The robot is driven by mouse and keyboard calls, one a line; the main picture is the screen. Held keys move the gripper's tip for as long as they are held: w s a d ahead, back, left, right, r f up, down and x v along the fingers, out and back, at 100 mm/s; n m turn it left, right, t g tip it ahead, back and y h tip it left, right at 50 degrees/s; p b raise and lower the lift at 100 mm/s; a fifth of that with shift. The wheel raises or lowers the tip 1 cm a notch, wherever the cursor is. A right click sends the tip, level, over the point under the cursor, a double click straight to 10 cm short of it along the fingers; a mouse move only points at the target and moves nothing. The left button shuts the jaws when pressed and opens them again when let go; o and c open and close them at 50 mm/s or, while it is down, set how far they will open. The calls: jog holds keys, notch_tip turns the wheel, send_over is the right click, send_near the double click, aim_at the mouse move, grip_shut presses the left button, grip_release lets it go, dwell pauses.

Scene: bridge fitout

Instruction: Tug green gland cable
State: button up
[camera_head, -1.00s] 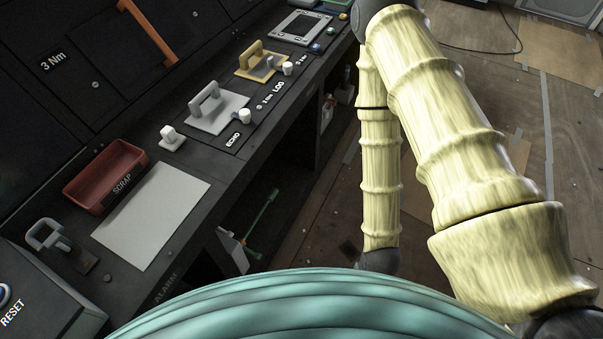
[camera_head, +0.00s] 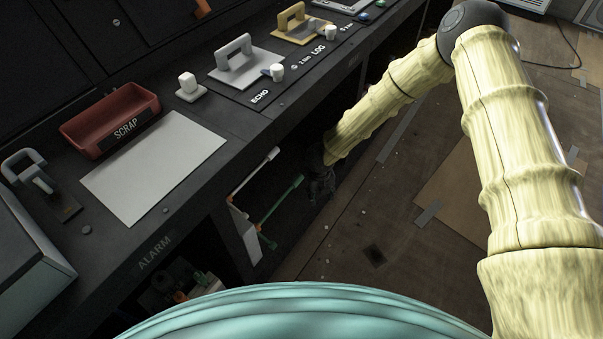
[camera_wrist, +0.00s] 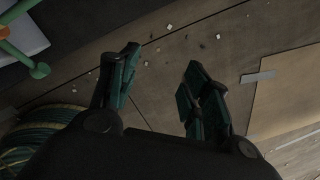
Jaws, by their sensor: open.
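The green cable (camera_head: 284,203) sticks out from a pale panel (camera_head: 243,226) under the console in the head view. A white cable (camera_head: 256,170) runs out beside it, higher up. In the wrist view a green rod with a rounded end (camera_wrist: 39,70) shows at the upper left, next to an orange piece (camera_wrist: 4,32). My gripper (camera_wrist: 160,75) is open and empty, its fingers spread above the floor. In the head view the gripper is dark and low beside the console, just right of the cable ends; contact with them is not visible.
The console top (camera_head: 195,195) overhangs the cables. It carries a red scrap tray (camera_head: 110,118), a white sheet (camera_head: 155,165) and handled plates (camera_head: 245,65). Dark recesses lie below. The wooden floor (camera_head: 345,265) to the right is mostly clear, with small debris and cardboard.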

aim_at(297, 180)
jog(key=w+a+r+m+y+b, duration=0.2)
jog(key=w+a+m+b, duration=0.3)
jog(key=w+m, duration=0.55)
jog(key=a+f+b, duration=0.1)
jog(key=f+b, duration=0.1)
jog(key=f, duration=0.1)
jog(key=w+a+f+b, duration=0.1)
jog(key=f+b, duration=0.2)
jog(key=f, duration=0.1)
jog(key=w+a+f+b, duration=0.1)
jog(key=f+b, duration=0.1)
jog(key=f, duration=0.1)
jog(key=shift+f, duration=0.2)
grip_shut()
jog(key=shift+w+d+r, duration=0.1)
jog(key=shift+w+d, duration=0.05)
jog(key=shift+w, duration=0.05)
dwell(0.6)
jog(key=shift+s, duration=0.15)
dwell(0.9)
jog(key=shift+o, duration=0.8)
grip_release()
jog(key=shift+a, duration=0.2)
